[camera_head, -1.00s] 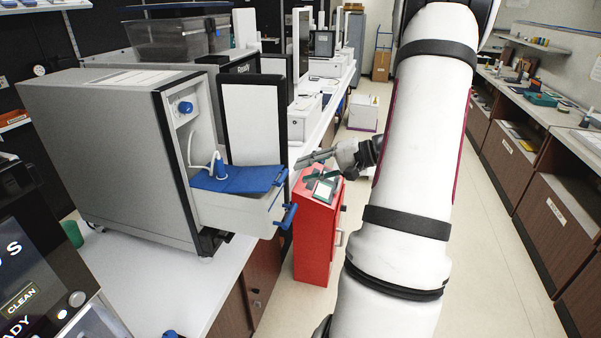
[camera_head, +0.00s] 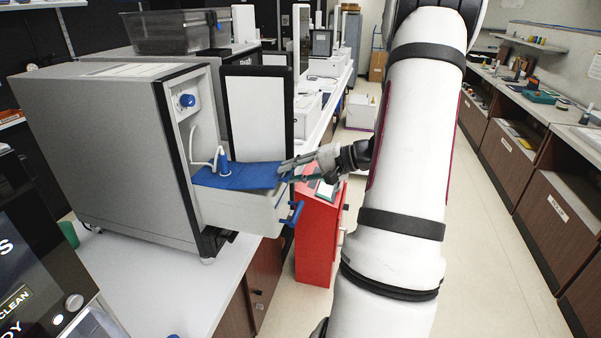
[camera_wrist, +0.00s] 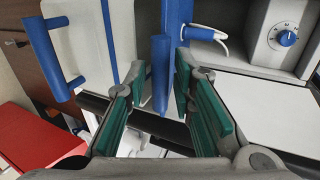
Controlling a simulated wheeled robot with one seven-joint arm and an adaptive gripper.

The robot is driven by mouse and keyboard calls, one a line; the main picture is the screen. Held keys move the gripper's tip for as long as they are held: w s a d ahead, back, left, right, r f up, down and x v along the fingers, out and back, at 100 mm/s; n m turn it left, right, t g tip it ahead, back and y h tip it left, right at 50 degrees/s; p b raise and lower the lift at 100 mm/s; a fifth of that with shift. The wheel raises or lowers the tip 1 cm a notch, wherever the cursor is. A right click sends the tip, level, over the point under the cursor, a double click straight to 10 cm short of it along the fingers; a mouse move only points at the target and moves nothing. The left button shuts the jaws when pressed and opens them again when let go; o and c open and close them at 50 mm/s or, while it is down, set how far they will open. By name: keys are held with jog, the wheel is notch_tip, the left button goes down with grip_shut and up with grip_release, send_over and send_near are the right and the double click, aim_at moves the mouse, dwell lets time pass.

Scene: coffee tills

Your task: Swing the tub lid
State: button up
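The white tub (camera_head: 240,212) stands out from the front of the grey machine, with a blue handle (camera_head: 292,213) on its outer face. Its blue lid (camera_head: 235,177) lies flat on top, with a white hose fitting on it. My gripper (camera_head: 287,170) is at the lid's right edge. In the wrist view, my gripper (camera_wrist: 160,112) is open, its green finger pads on either side of a blue bar (camera_wrist: 160,75) at the lid's edge. Gaps show between the bar and the pads. The tub's handle (camera_wrist: 55,55) is left of the fingers there.
The grey machine (camera_head: 110,150) stands on the white counter, with a knob (camera_head: 187,100) above the tub. A dark-framed white panel (camera_head: 257,105) rises behind the lid. A red cabinet (camera_head: 318,240) stands below my gripper. The aisle floor on the right is clear.

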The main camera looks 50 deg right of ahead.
jog(key=shift+s+d+r, duration=0.1)
jog(key=shift+s, duration=0.1)
grip_shut()
jog(key=shift+f+b, duration=0.95)
jog(key=shift+f, duration=0.55)
jog(key=o, duration=0.6)
grip_release()
jog(key=shift+s, duration=0.1)
jog(key=shift+s+d+r, duration=0.1)
jog(key=v, duration=1.1)
jog(key=shift+s+d+r, duration=0.1)
jog(key=shift+s+r, duration=0.05)
jog(key=shift+s, duration=0.2)
